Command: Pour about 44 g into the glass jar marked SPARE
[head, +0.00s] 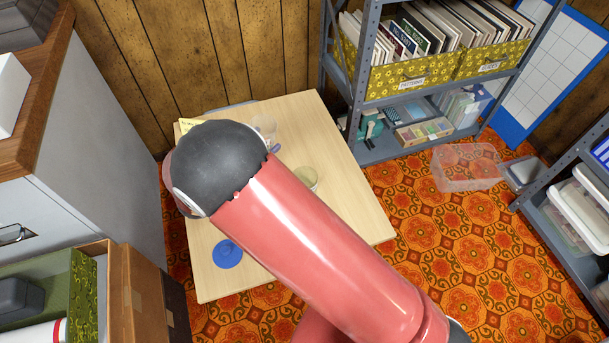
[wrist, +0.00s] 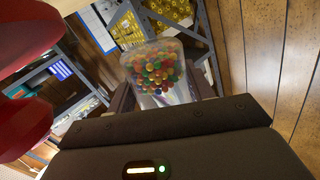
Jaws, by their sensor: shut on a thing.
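In the wrist view, my gripper (wrist: 164,92) is shut on a clear container (wrist: 152,50) holding many small coloured balls (wrist: 157,71). The balls are gathered in the container; none is seen falling. In the head view my arm hides the gripper and this container. One clear glass vessel (head: 264,125) stands at the back of the light wood table (head: 340,205). Another clear vessel (head: 306,178), with a greenish tint, stands right of my arm. No SPARE marking can be read, so I cannot tell which is that jar.
A blue disc (head: 227,254) lies on the table's front left. A yellow note (head: 188,125) is at its back left. A grey shelf (head: 360,100) stands behind, and a clear bin (head: 466,168) is on the floor to the right. The table's right side is clear.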

